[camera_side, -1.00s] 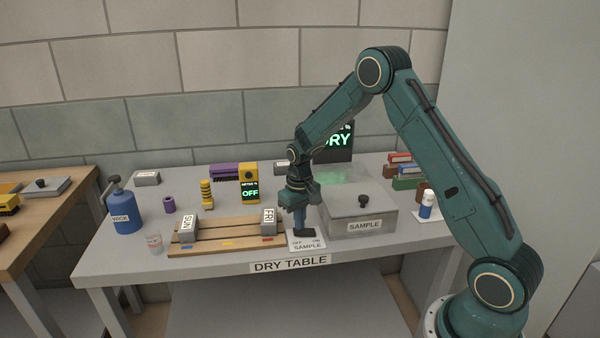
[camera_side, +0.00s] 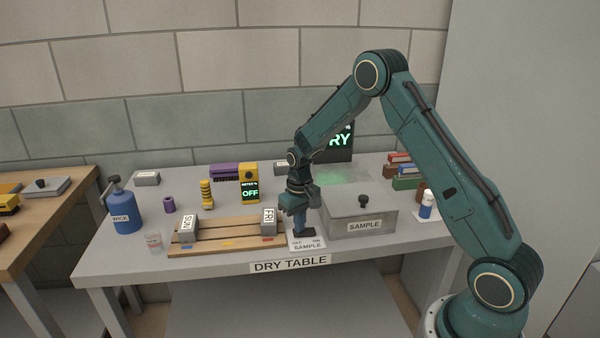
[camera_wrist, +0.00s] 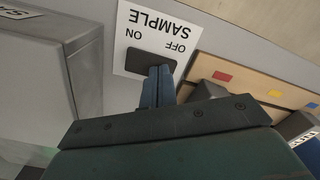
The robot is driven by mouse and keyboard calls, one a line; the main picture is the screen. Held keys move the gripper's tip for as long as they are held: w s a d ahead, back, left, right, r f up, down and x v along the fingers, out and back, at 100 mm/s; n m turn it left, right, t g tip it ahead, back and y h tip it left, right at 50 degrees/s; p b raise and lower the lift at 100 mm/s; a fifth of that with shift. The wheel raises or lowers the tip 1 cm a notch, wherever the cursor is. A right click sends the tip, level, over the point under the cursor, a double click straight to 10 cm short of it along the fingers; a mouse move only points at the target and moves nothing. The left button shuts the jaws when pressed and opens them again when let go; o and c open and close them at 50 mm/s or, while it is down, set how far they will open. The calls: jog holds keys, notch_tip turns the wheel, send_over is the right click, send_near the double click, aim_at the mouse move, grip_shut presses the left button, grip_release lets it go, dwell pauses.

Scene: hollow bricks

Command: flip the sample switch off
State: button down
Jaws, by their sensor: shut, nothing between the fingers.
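The sample switch is a dark rocker (camera_wrist: 150,62) on a white plate (camera_wrist: 133,22) marked ON, OFF and SAMPLE. In the side view the plate (camera_side: 307,246) lies on the table between the rack and the SAMPLE box, with OFF on the left and ON on the right. My gripper (camera_side: 302,232) is over the switch, pointing down, shut and empty. In the wrist view its fingertips (camera_wrist: 158,72) overlap the rocker's lower edge, toward the OFF side. I cannot tell whether they touch it. The fingers hide part of the rocker, and its tilt is not clear.
The grey SAMPLE box (camera_side: 362,213) stands close on the right of the switch. The wooden rack (camera_side: 225,239) with grey SUN (camera_side: 184,230) and FEL-like labelled bricks (camera_side: 269,220) is close on the left. A yellow meter (camera_side: 249,183) reading OFF stands behind.

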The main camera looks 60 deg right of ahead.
jog(key=shift+f, duration=0.15)
jog(key=shift+r, duration=3.55)
